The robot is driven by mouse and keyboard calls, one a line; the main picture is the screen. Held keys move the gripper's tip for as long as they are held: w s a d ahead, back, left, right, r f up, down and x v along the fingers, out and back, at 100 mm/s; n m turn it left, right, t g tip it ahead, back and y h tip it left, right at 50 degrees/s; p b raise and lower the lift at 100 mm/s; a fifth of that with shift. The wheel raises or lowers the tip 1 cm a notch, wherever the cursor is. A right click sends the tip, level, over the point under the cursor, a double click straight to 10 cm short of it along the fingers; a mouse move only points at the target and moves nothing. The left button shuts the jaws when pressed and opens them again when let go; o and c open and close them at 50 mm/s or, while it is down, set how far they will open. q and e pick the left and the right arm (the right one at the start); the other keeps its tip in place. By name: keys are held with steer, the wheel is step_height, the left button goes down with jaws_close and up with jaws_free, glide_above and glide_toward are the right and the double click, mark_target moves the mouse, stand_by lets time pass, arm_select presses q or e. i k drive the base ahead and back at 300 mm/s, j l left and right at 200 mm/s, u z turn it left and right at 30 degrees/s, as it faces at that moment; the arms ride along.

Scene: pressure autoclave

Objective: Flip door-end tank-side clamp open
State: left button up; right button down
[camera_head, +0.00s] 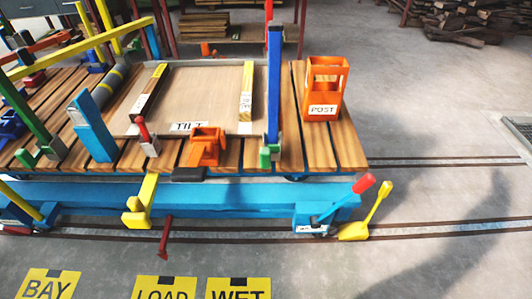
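A wood-slatted cart (320,140) carries several coloured levers that look like clamps. A shorter, leaning blue lever (93,128) and a tilted green lever (27,118) stand farther left. A small red-handled lever (145,138) on a white block and an orange bracket (205,147) sit along the near edge. I cannot tell which one is the door-end tank-side clamp. Neither of my grippers is in view.
An orange box marked POST (324,87) stands on the cart's right end. A board tray (198,92) marked TILT lies mid-cart. A blue rail (210,196), a yellow lever (143,203) and a yellow pedal-like lever (366,215) are in front. Floor at right is clear.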

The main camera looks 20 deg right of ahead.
mark_target(265, 154)
steer(key=i+z, duration=0.15)
steer(key=z, duration=0.2)
steer(key=i+j+z, duration=0.1)
steer(key=z, duration=0.25)
steer(key=i+j+z, duration=0.1)
steer(key=z, duration=0.25)
steer(key=j, duration=0.1)
